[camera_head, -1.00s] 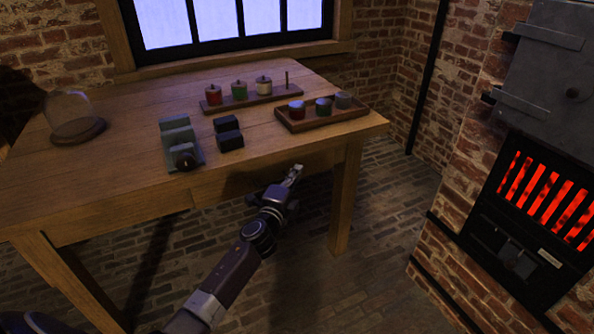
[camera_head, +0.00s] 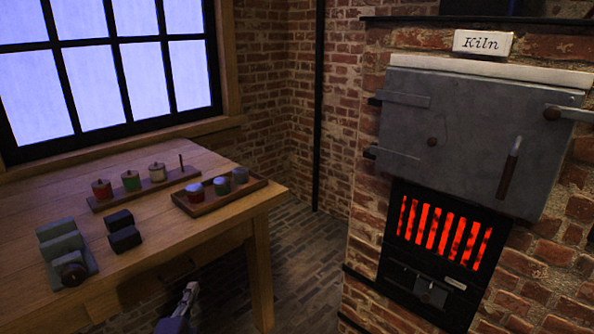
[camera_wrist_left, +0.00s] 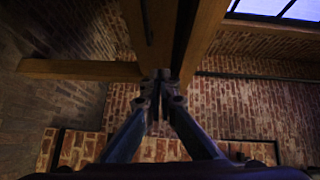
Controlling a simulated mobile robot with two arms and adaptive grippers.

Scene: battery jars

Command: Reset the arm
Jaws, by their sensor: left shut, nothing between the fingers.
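My left gripper (camera_head: 190,291) shows at the bottom edge of the head view, in front of the table's (camera_head: 190,236) front side and below its top. It is shut and empty. In the left wrist view its fingers (camera_wrist_left: 160,78) meet at the tips, with table legs and beams beyond them. Most of my left arm is out of the head view. My right gripper is not in view.
On the table stand a rack with red, green and white lidded jars (camera_head: 130,181), a tray (camera_head: 238,196) of several small jars, dark blocks (camera_head: 122,229) and a grey device (camera_head: 66,252). A brick kiln (camera_head: 470,140) with glowing bars stands at the right. Floor (camera_head: 310,250) shows between.

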